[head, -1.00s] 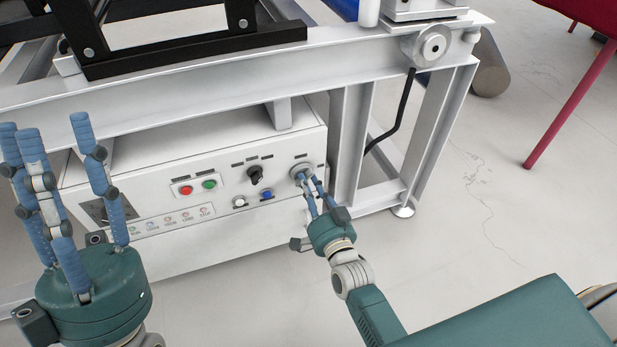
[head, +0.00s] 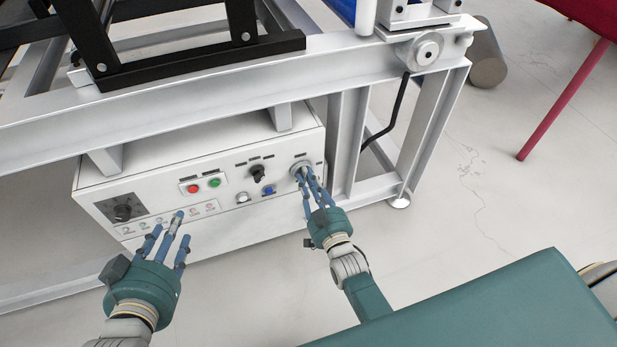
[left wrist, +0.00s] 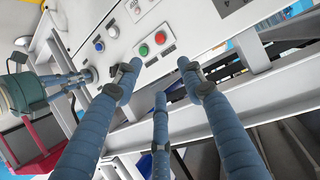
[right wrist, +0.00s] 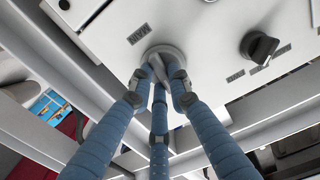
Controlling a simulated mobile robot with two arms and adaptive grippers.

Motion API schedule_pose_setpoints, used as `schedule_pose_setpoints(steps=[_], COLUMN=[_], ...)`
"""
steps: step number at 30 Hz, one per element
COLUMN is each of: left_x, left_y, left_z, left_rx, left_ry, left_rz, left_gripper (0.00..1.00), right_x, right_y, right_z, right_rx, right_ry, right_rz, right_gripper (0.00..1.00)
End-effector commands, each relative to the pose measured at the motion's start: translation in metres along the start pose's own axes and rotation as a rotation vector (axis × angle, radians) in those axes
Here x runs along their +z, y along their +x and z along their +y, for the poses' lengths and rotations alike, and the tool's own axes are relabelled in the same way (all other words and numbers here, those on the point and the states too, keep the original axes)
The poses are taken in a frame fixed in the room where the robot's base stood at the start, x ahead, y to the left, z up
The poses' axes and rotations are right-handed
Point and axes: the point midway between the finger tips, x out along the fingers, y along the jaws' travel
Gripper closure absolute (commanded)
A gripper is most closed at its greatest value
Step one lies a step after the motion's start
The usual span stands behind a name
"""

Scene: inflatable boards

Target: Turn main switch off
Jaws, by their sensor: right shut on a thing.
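A white control box (head: 210,235) stands under the metal frame. A round grey switch (head: 301,167) sits at the right end of its front panel. My right gripper (head: 310,180) is shut on this switch; in the right wrist view the three fingertips close around the knob on its round base (right wrist: 163,53). The fingers hide most of the knob, so I cannot tell its setting. My left gripper (head: 168,236) is open and empty in front of the panel's lower left part.
The panel also bears a red button (head: 193,189), a green button (head: 214,183), a black selector (head: 257,173), a white button (head: 242,198) and a blue button (head: 269,190). A frame leg (head: 348,140) stands close right of my right gripper.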

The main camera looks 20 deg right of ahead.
Motion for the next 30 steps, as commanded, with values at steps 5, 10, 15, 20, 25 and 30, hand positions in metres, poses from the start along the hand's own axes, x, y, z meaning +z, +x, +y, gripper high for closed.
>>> schedule_pose_setpoints(steps=[5,10,15,20,25,30], left_x=[0.025,0.038,0.043,0.043,0.043,0.043], left_y=[-0.006,-0.009,-0.010,-0.010,-0.010,-0.010], left_z=[-0.003,-0.005,-0.005,-0.005,-0.005,-0.006], left_rx=[-0.007,-0.010,-0.011,-0.011,-0.011,-0.012], left_ry=[0.000,-0.001,-0.001,-0.001,-0.001,-0.001], left_rz=[-0.108,-0.162,-0.180,-0.181,-0.181,-0.180], left_gripper=[0.60,0.60,0.60,0.60,0.60,0.60], right_x=[0.001,0.001,0.001,0.002,0.002,0.001], right_y=[-0.001,0.000,-0.001,-0.001,-0.001,0.000], right_z=[0.000,0.000,0.000,0.000,0.000,0.000], right_rx=[0.000,0.000,0.000,0.000,0.000,0.000], right_ry=[-0.076,-0.115,-0.130,-0.132,-0.132,-0.131], right_rz=[-0.004,-0.004,-0.004,-0.004,-0.004,-0.003], right_gripper=[1.00,1.00,1.00,1.00,1.00,0.64])
